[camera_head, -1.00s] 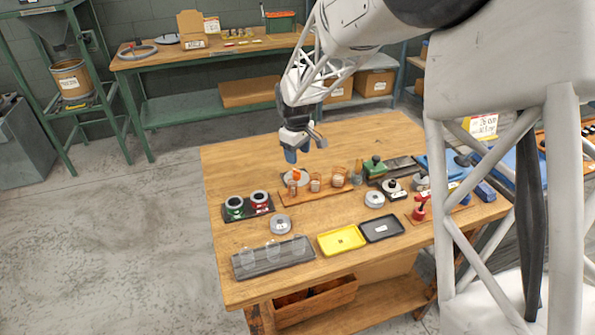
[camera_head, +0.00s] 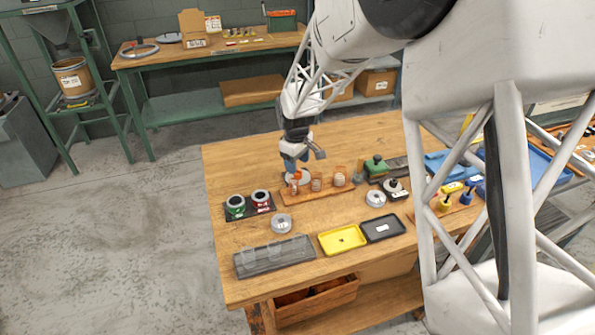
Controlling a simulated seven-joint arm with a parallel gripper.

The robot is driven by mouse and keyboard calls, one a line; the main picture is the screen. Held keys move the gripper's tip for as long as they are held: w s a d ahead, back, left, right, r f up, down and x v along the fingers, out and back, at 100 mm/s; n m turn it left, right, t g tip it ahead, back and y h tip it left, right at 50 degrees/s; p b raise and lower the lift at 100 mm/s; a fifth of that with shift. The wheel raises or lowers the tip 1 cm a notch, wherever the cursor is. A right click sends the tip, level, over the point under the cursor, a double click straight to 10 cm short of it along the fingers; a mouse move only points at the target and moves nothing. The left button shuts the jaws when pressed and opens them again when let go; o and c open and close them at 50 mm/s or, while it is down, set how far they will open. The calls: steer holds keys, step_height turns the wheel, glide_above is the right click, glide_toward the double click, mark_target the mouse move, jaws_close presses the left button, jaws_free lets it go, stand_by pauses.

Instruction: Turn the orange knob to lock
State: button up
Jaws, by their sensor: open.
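The orange knob (camera_head: 296,176) shows as a small orange spot on the spring coiler, at the left end of a wooden board (camera_head: 322,189) near the middle of the workbench. A pale disc sits behind the knob. My gripper (camera_head: 305,159) is open and empty, pointing down just above and behind the knob. One finger is close over the disc and the other is out to the right. I cannot tell whether a finger touches the knob, or which way it is turned.
Coil-like pieces (camera_head: 340,178) stand right of the knob on the board. Left is a black holder with two spools (camera_head: 236,203). In front are a clear-lidded tray (camera_head: 274,257), a yellow tray (camera_head: 341,239) and a black tray (camera_head: 382,228). The bench's back left is clear.

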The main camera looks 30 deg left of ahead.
mark_target(298, 171)
steer(key=shift+w+f, duration=0.15)
steer(key=shift+f, duration=1.8)
steer(key=c, duration=0.9)
steer(key=shift+m, duration=0.4)
steer(key=m, duration=0.9)
steer(key=shift+m, duration=0.3)
steer(key=shift+f+m+g, duration=0.1)
steer(key=shift+m+g, duration=0.2)
steer(key=shift+m, duration=1.5)
